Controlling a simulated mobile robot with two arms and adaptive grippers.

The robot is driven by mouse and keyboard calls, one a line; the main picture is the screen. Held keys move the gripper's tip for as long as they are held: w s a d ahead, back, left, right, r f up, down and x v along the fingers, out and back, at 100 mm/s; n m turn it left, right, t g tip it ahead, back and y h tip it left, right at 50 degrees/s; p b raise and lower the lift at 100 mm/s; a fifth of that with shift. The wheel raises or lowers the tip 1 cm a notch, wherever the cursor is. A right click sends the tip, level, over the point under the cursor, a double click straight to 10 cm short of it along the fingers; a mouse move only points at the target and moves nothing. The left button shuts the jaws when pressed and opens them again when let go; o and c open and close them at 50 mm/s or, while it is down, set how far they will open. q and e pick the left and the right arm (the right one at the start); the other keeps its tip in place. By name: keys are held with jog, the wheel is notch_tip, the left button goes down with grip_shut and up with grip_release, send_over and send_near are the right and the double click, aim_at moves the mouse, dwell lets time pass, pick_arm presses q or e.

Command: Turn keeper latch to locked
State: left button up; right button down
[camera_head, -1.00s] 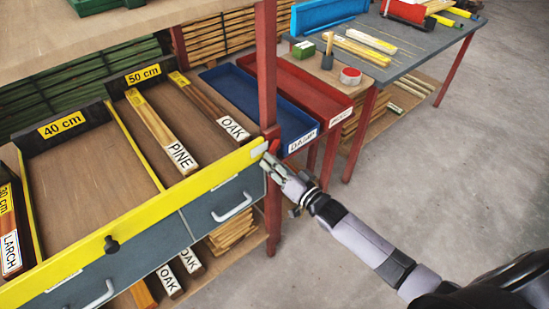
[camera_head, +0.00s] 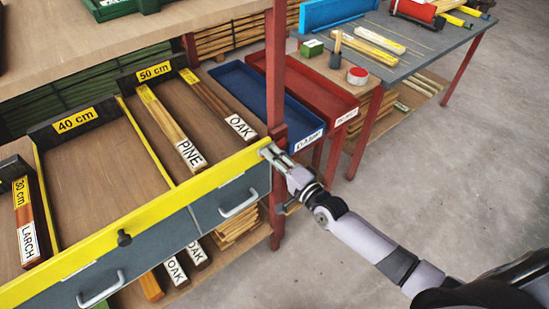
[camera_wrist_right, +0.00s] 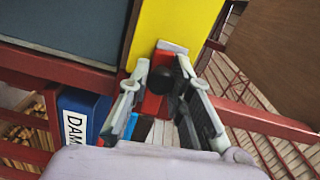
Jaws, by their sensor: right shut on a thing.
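The keeper latch is at the right end of the yellow front rail (camera_head: 190,190). A red part (camera_wrist_right: 152,104) shows just below the knob. My right gripper (camera_head: 268,153) is at the rail's right end, by the red post, and is shut on the knob. The fingers hide most of the latch in the head view, so I cannot tell its angle. My left gripper is not in view.
A red post (camera_head: 276,80) stands right beside my gripper. Behind it are a blue tray (camera_head: 300,132) and a red tray (camera_head: 345,100). Grey drawers with handles (camera_head: 238,204) lie under the rail. The concrete floor (camera_head: 450,170) at right is open.

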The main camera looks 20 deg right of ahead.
jog(key=shift+r+m, duration=0.25)
jog(key=shift+m, duration=0.35)
jog(key=shift+r, duration=0.1)
jog(key=c, duration=1.4)
grip_release()
jog(key=shift+c, duration=0.2)
jog(key=v, duration=1.2)
